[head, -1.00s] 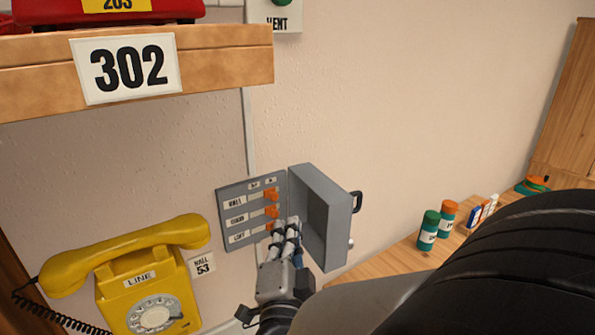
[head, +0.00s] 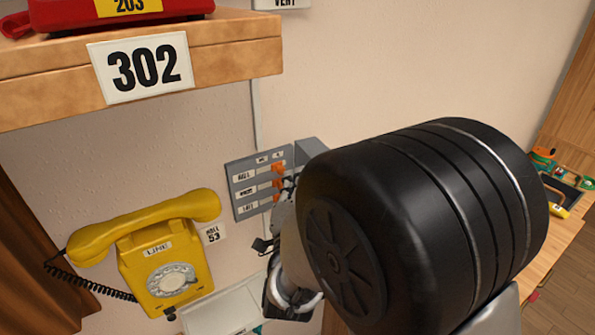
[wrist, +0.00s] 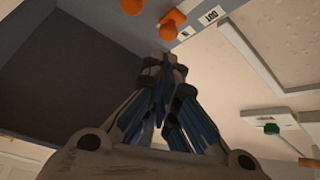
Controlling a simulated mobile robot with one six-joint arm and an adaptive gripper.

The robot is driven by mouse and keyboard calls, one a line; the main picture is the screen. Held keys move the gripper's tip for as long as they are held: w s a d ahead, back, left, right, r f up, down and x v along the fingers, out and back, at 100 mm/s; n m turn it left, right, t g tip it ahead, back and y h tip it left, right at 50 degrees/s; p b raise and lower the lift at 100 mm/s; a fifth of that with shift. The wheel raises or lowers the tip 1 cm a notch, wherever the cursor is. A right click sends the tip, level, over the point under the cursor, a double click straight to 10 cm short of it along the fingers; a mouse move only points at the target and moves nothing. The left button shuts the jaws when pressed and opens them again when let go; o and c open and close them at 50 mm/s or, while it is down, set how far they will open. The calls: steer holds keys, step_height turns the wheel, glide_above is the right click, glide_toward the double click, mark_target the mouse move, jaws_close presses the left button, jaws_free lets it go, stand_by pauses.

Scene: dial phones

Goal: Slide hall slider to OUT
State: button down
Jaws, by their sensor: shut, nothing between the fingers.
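A grey switch panel (head: 243,190) hangs on the wall in the head view, with rows of white labels. The hall slider's orange knob (head: 278,168) is in the top row, at the right end under the IN heading. It appears to be the orange knob (wrist: 172,22) nearest the IN and OUT labels (wrist: 211,15) in the wrist view. A second orange knob (wrist: 131,6) is beside it. My gripper (wrist: 168,60) is shut and empty, its tips just short of the hall knob in the picture; contact cannot be told. My arm partly hides the gripper in the head view.
A yellow dial phone (head: 165,255) is at lower left. A wooden shelf marked 302 (head: 235,60) is above. A wooden counter (head: 570,225) is at right.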

mark_target(279, 168)
steer(key=shift+w+r, duration=0.2)
steer(key=shift+w, duration=1.15)
steer(key=s+a+b, duration=0.2)
steer(key=a, duration=0.1)
